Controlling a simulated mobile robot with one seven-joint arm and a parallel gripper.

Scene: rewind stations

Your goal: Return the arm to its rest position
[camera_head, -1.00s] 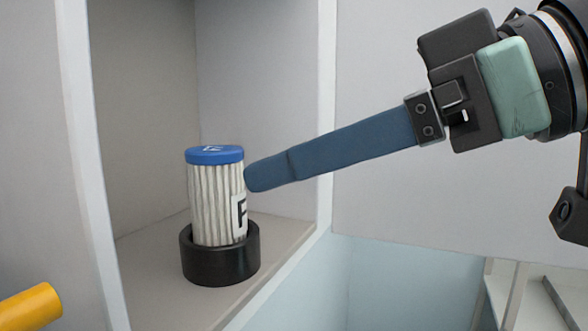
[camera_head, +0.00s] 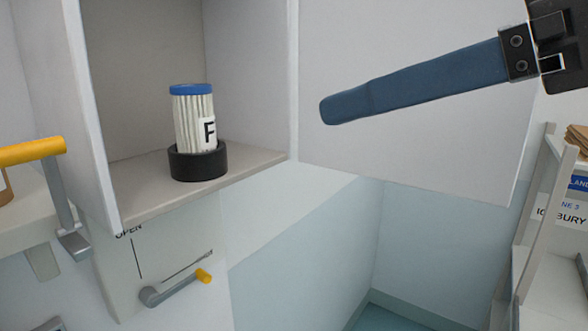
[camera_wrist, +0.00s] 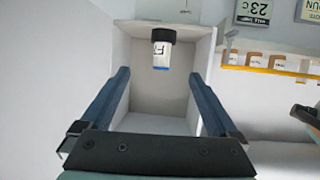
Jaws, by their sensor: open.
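My gripper (camera_head: 335,110) is at the upper right in the head view, in front of the open white door panel. Only one blue finger shows there. In the wrist view my gripper (camera_wrist: 163,90) has its two blue fingers wide apart with nothing between them. A pleated white filter cartridge (camera_head: 193,120) with a blue cap and a letter F label stands upright in a black round holder (camera_head: 199,165) inside the open cabinet. The cartridge also shows in the wrist view (camera_wrist: 161,56), upside down, beyond the fingertips and apart from them.
The cabinet's open door (camera_head: 410,160) stands to the right of the opening. A yellow-ended handle (camera_head: 30,151) juts out at left. A small lever (camera_head: 178,288) with a yellow tip sits below the cabinet. A shelf rack (camera_head: 535,215) stands at right.

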